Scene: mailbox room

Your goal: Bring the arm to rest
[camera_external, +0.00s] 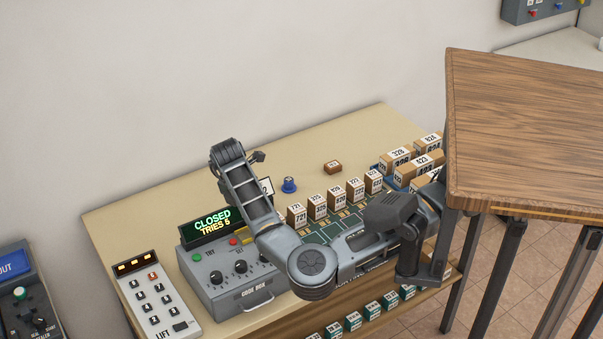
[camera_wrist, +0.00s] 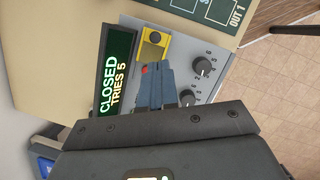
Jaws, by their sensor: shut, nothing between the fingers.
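My gripper (camera_wrist: 158,68) is shut and empty in the wrist view, its two dark blue-grey fingers side by side. It appears in front of the grey code box (camera_wrist: 208,50), partly covering its face beside a red button; whether it touches is not clear. In the external view my arm rises from the right, bends low at the elbow, and reaches up and back to a raised wrist behind the code box (camera_external: 222,279). The fingers are not clearly visible there, as the arm hides much of that area. The box's display (camera_external: 211,221) reads "CLOSED TRIES 5".
A lift panel (camera_external: 157,298) stands left of the code box on the beige table (camera_external: 135,209). A blue knob-like piece (camera_external: 289,186), a small brown block (camera_external: 333,168) and several numbered boxes (camera_external: 297,215) stand behind the arm. A wooden table (camera_external: 530,130) is at right.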

